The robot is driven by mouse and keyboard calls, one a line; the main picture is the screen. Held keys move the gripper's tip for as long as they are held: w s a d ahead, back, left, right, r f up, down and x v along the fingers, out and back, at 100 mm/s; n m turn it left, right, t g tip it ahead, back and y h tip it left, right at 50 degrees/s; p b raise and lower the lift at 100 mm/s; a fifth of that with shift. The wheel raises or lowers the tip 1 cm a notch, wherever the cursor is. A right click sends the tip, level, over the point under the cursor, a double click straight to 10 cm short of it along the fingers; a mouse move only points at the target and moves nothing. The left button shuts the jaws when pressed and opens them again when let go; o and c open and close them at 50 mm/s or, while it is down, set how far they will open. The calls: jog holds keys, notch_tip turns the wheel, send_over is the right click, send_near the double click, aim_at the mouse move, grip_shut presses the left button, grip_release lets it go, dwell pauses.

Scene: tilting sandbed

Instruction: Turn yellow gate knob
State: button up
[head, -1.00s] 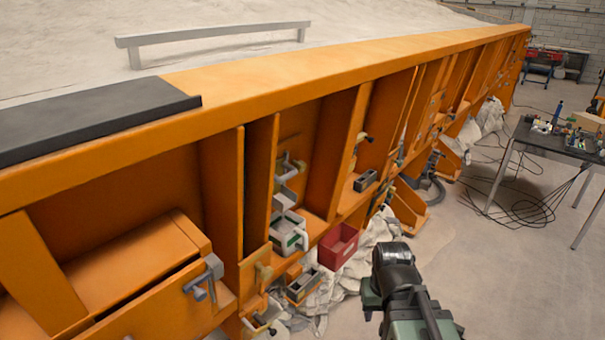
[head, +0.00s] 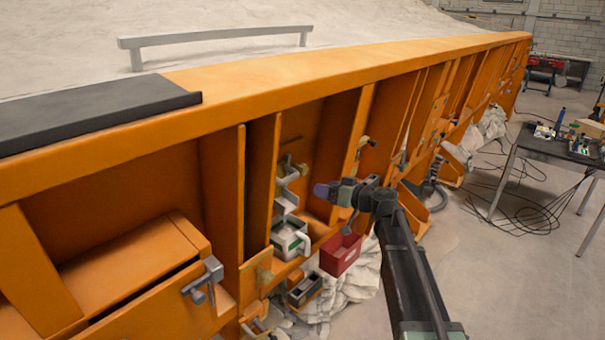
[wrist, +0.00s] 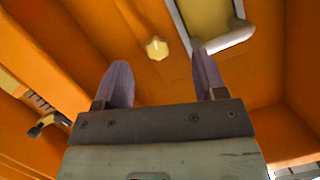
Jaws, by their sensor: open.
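In the wrist view a small yellow knob (wrist: 156,47) sits on the orange panel, ahead of my gripper (wrist: 163,85). My two purple fingers are open with nothing between them. The knob lies beyond the fingertips, roughly between them in the picture, with no contact visible. Beside it to the right is a grey frame (wrist: 226,38) around a yellow plate, probably the gate. In the head view my gripper (head: 320,191) points left toward the panel. A yellowish knob (head: 302,169) shows there by grey brackets (head: 287,198); I cannot tell for sure that it is the same knob.
Orange upright ribs (head: 260,185) flank the recess. Below are a white-and-green box (head: 289,238), a red bin (head: 340,252) and a dark open box (head: 304,290). A black-handled tool (wrist: 48,124) is at the left in the wrist view. A table (head: 555,150) stands at right.

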aim_at(305, 171)
jog(key=w+a, duration=0.2)
jog(key=w+a+r+n+t, duration=0.1)
jog(key=w+a, duration=0.2)
jog(key=w+a+r+n+t, duration=0.1)
jog(key=w+a, duration=0.1)
jog(key=w, duration=0.1)
jog(key=shift+a, duration=0.3)
jog(key=c, duration=0.9)
